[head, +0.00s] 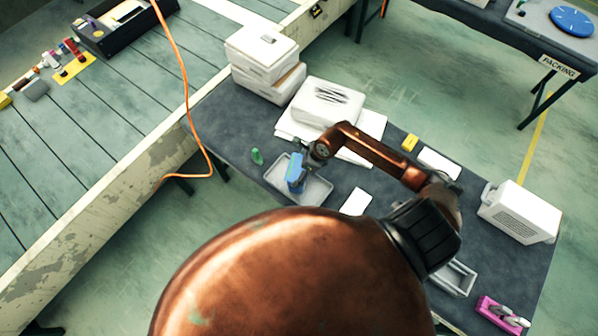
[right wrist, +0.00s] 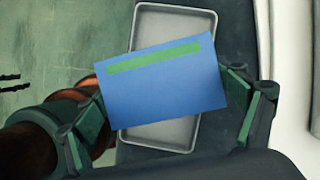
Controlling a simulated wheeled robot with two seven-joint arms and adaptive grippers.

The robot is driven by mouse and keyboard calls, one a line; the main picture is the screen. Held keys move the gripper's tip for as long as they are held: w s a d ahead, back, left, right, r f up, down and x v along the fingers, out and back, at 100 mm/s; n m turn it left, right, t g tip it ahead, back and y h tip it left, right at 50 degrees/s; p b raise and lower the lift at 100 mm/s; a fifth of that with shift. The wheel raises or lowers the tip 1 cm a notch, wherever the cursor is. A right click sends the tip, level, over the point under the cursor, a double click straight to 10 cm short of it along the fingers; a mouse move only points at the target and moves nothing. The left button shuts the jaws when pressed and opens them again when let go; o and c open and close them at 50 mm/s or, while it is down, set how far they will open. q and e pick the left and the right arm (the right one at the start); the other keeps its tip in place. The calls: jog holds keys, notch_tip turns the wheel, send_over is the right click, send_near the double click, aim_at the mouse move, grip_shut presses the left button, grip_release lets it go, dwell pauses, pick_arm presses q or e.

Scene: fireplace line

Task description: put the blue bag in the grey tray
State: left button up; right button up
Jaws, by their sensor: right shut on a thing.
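The blue bag (head: 293,174) is a flat blue piece with a green stripe, held in my right gripper (head: 302,165). In the right wrist view the blue bag (right wrist: 160,88) sits between the two fingers of the right gripper (right wrist: 167,95), tilted across the picture. The grey tray (head: 316,190) is a shallow rectangle on the dark table, behind the bag in both views. In the right wrist view its rim (right wrist: 190,8) shows above and below the bag. I cannot tell whether the bag touches the tray floor. My left gripper is not in view.
A green item (head: 257,156) stands just left of the tray. White papers (head: 355,202) and white boxes (head: 326,101) lie around it on the dark table (head: 228,118). A white vented box (head: 519,212) stands at right. A conveyor (head: 95,135) runs along the left.

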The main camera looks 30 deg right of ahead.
jog(key=shift+s+f+p, duration=0.1)
jog(key=shift+f+p, duration=0.2)
jog(key=shift+f, duration=0.95)
jog(key=shift+f, duration=0.1)
jog(key=o, duration=1.3)
jog(key=b+v, duration=0.1)
jog(key=v, duration=1.1)
